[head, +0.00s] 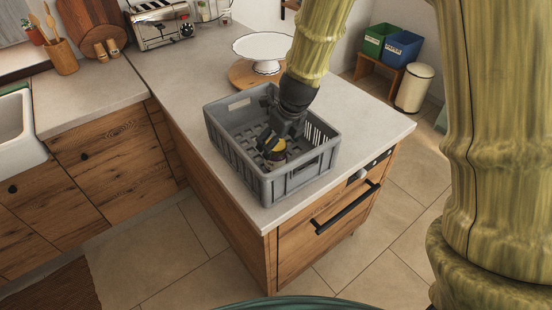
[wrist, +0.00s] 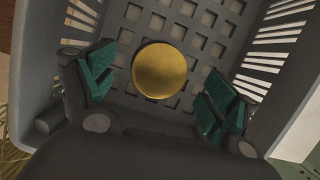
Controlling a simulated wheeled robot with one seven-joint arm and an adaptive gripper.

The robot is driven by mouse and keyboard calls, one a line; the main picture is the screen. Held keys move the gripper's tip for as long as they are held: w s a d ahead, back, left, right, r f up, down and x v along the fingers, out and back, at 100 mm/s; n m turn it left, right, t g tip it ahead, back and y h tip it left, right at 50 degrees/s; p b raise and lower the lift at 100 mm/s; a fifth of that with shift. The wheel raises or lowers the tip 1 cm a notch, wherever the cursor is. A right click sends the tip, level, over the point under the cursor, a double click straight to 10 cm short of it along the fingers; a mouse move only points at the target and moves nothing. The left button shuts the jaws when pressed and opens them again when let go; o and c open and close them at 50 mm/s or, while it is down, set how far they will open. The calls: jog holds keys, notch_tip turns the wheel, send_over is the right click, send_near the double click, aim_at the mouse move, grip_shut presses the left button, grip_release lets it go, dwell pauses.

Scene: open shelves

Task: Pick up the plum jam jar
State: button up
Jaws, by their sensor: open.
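The jam jar (head: 274,152) stands inside the grey crate (head: 290,186) on the counter. In the head view its yellow top and a dark body with a pale label show, partly covered by my gripper (head: 272,143). In the wrist view the jar shows as a round gold lid (wrist: 159,71) seen from above. My gripper (wrist: 158,92) reaches down into the crate. Its green-padded fingers are open, one on each side of the lid, with a gap to the lid on both sides. The label is too small to read.
The crate's slatted walls stand close around my gripper. A white cake stand (head: 263,47) on a round wooden board (head: 243,75) is behind the crate. A toaster (head: 160,25) stands at the back left. The counter's front left is clear.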

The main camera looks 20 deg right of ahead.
jog(key=shift+p+x, duration=0.95)
jog(key=shift+x, duration=1.95)
jog(key=shift+w, duration=0.1)
jog(key=shift+a, duration=0.1)
jog(key=c, duration=1.3)
jog(key=shift+c, duration=0.4)
jog(key=shift+r, duration=0.15)
